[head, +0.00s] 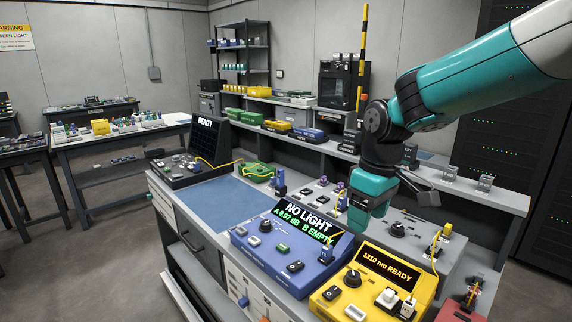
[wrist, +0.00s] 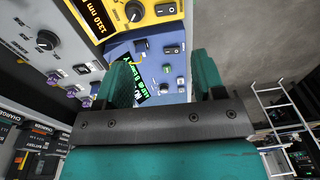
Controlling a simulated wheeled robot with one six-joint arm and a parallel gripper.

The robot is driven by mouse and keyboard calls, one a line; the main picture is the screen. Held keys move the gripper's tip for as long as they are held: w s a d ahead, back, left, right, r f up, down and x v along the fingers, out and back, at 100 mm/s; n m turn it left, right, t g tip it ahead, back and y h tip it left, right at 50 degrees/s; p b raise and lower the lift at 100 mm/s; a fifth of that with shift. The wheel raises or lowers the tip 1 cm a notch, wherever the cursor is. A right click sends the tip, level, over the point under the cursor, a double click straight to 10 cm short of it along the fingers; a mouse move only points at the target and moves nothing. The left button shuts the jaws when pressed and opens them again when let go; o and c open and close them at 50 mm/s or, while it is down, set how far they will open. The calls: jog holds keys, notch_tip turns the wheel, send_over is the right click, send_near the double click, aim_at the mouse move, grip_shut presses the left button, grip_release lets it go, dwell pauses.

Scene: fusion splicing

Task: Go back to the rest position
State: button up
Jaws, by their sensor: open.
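My gripper (head: 366,214) hangs from the teal arm above the workbench, over the back edge of the blue meter box (head: 270,262). In the wrist view my gripper (wrist: 162,72) has its two teal fingers apart with nothing between them. The blue box's screen reads "NO LIGHT", "A 0.97 dB", "B EMPTY". The yellow source box (head: 342,303) at the front right reads "1310 nm READY". The black splicer (head: 190,165) at the bench's far left reads "READY". Part of the grey panel box behind my gripper is hidden.
A blue mat (head: 222,202) lies bare between the splicer and the meter. A yellow-black striped pole (head: 362,60) rises behind the arm. A raised shelf (head: 465,190) runs along the back of the bench. A red fixture (head: 462,308) stands at the right. Floor is open at left.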

jog(key=s+a+r+y, duration=0.1)
jog(key=s, duration=1.1)
jog(key=s+a+r+m+y, duration=0.1)
jog(key=s+a+y, duration=0.1)
jog(key=s, duration=1.1)
jog(key=shift+r, duration=0.25)
jog(key=shift+s, duration=0.1)
